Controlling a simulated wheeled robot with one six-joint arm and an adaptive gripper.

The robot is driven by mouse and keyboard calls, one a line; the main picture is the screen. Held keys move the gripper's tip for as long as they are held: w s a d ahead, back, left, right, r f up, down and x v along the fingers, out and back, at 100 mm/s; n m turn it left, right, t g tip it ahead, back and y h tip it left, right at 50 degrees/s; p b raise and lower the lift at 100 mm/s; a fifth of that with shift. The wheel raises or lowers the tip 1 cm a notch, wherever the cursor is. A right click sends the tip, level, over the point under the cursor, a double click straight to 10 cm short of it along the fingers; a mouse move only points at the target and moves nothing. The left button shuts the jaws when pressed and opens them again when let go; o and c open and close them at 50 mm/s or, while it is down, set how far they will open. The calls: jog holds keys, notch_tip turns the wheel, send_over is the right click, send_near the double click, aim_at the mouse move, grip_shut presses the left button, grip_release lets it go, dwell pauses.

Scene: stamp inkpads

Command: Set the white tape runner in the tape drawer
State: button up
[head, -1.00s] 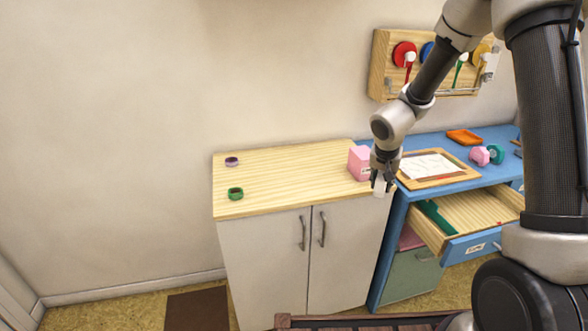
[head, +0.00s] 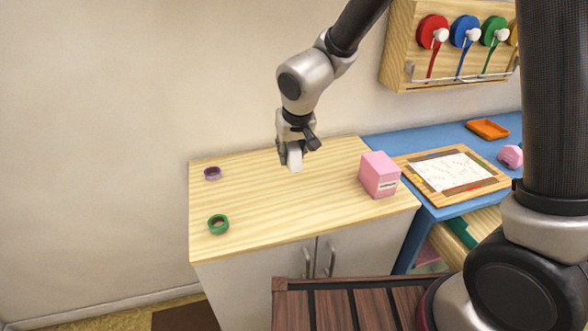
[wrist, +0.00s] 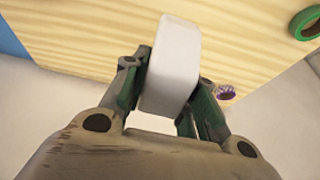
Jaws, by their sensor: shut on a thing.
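My gripper (head: 290,154) is shut on the white tape runner (head: 295,160) and holds it above the wooden cabinet top. In the wrist view the white tape runner (wrist: 173,65) is a smooth white block between the two fingers of my gripper (wrist: 168,88). The drawer (head: 484,222) under the blue desk at the right is open. A green item lies inside it, and my own body hides its front and right part. The gripper is well to the left of the drawer and higher.
A pink box (head: 379,175) stands at the right end of the cabinet top (head: 270,215). A green tape roll (head: 218,224) and a purple roll (head: 212,173) lie at the left. A framed sheet (head: 450,172) and orange tray (head: 487,129) are on the blue desk (head: 400,145).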

jog(key=shift+a+f, duration=0.15)
jog(key=shift+a, duration=0.05)
notch_tip(320, 180, down, 10)
jog(key=shift+w+r, duration=0.1)
jog(key=shift+r, duration=0.15)
jog(key=shift+f, duration=0.1)
jog(key=o, duration=0.9)
